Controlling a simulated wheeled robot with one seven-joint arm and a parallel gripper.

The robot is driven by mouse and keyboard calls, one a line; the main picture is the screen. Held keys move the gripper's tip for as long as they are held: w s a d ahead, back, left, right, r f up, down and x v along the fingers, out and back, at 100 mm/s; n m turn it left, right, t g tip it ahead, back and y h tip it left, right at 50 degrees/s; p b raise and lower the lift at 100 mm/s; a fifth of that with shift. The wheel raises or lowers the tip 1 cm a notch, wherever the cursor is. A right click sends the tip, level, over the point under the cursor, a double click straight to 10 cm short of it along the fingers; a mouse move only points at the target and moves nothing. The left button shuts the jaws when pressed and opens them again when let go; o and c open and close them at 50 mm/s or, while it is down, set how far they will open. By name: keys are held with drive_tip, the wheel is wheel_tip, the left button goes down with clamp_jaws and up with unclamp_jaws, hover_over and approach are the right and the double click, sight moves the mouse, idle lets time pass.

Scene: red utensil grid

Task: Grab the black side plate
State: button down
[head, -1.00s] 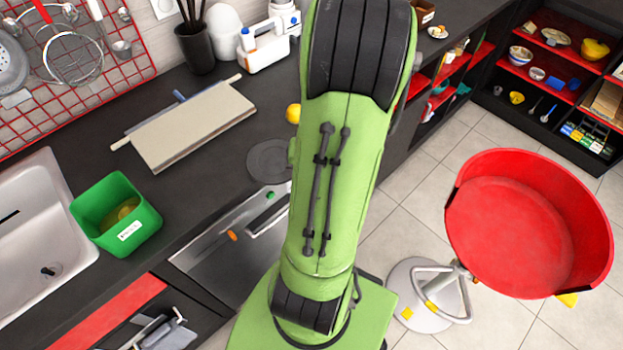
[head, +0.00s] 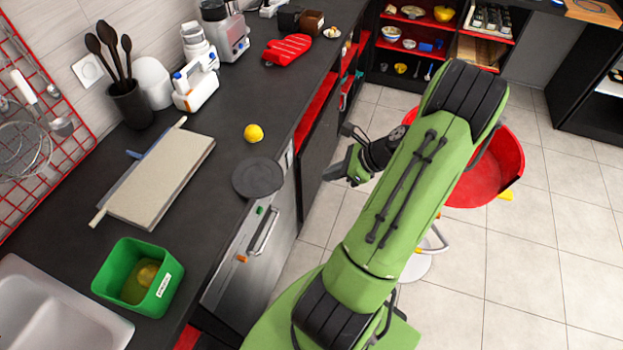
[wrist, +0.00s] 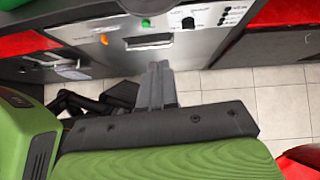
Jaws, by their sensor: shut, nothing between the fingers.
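The black side plate (head: 257,178) lies flat on the dark counter near its front edge, above the steel appliance, in the head view. My gripper (head: 330,174) is out past the counter edge, to the right of the plate and apart from it. Its fingers are together with nothing between them. In the wrist view my gripper (wrist: 160,72) points at the steel appliance front (wrist: 183,45).
A lemon (head: 253,133) lies just behind the plate. A beige board (head: 160,180) and a green bin (head: 138,278) are to its left. A red round chair (head: 490,165) stands behind my arm. Tiled floor is open at the right.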

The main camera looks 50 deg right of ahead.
drive_tip(key=w+r+b+x, duration=0.1)
drive_tip(key=r+x, duration=0.1)
drive_tip(key=x, duration=1)
drive_tip(key=shift+w+a+f, duration=0.25)
drive_tip(key=shift+w+a, duration=0.25)
drive_tip(key=shift+w, duration=0.15)
